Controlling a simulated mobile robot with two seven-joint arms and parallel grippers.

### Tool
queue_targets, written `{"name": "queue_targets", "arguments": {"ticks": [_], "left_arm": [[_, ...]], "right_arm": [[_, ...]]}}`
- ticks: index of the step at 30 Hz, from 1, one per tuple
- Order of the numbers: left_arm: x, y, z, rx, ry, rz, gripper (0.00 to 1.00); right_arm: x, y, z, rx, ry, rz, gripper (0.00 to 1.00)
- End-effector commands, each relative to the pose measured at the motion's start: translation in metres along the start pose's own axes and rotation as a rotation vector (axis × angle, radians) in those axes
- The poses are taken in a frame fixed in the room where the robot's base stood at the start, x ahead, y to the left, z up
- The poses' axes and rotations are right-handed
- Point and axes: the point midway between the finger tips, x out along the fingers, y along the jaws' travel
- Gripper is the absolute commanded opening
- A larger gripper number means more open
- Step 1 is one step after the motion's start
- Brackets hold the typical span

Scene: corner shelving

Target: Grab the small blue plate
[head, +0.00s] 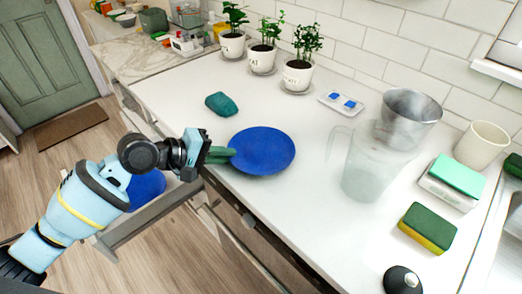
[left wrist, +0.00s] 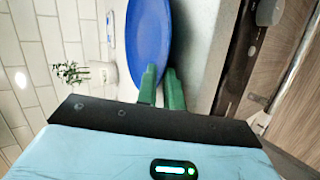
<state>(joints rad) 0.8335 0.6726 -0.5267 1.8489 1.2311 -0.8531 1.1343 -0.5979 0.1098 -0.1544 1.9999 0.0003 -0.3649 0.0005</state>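A round blue plate (head: 264,150) is at the front edge of the white counter. It also shows in the left wrist view (left wrist: 149,32). My left gripper (head: 228,153) is at the plate's left edge, its green fingers closed on the rim, one on each side. In the left wrist view the fingers (left wrist: 163,80) have only a narrow gap between them at the rim. I cannot tell whether the plate touches the counter. A second blue plate (head: 146,190) lies in the open drawer below, partly hidden by my left arm. My right gripper is not in view.
The open drawer (head: 150,222) juts out below the counter. A teal cloth-like lump (head: 221,104) lies behind the plate. A clear pitcher (head: 370,170), a metal pot (head: 408,115) and a green-yellow sponge (head: 427,228) stand to the right. Potted plants (head: 298,75) line the back.

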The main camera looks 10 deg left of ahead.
Motion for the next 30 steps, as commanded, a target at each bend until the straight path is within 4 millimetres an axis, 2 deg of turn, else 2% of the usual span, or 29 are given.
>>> {"name": "queue_targets", "arguments": {"ticks": [1, 3, 18, 23, 29, 30], "left_arm": [[0.000, 0.000, 0.000, 0.000, 0.000, 0.000, 0.09], [0.000, 0.000, 0.000, 0.000, 0.000, 0.000, 0.00], [-0.002, 0.002, 0.000, 0.000, 0.001, 0.002, 0.00], [-0.006, 0.012, -0.001, 0.002, 0.002, 0.004, 0.00], [-0.019, 0.035, -0.001, 0.005, 0.002, 0.006, 0.00], [-0.025, 0.029, 0.000, 0.000, 0.003, 0.000, 0.00]], "right_arm": [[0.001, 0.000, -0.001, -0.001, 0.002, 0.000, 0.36], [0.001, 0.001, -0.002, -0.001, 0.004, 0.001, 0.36], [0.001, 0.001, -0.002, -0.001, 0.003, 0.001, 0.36], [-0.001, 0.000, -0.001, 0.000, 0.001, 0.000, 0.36], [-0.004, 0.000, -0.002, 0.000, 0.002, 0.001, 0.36], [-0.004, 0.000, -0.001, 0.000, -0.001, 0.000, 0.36]]}}
